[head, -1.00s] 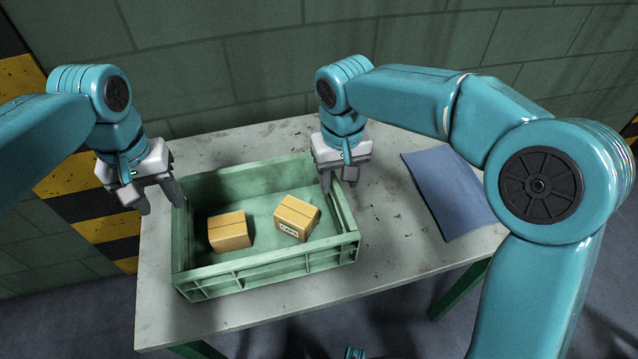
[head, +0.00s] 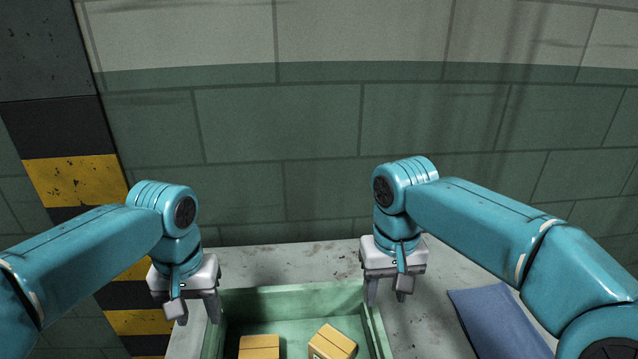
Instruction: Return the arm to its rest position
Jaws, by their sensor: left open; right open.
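My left gripper (head: 196,312) is open and empty, pointing down at the left side of the green crate. My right gripper (head: 386,292) is open and empty, pointing down by the crate's far right corner. Whether either gripper touches the crate I cannot tell. The green crate (head: 290,300) stands on the table, its near part cut off by the bottom edge of the view. Two cardboard boxes lie in it: a left box (head: 260,346) and a tilted right box (head: 333,342), both partly cut off.
The grey table (head: 270,262) shows bare behind the crate. A blue mat (head: 497,322) lies on the table to the right. A green and white block wall (head: 290,130) stands close behind the table, with a yellow and black striped column (head: 75,180) at the left.

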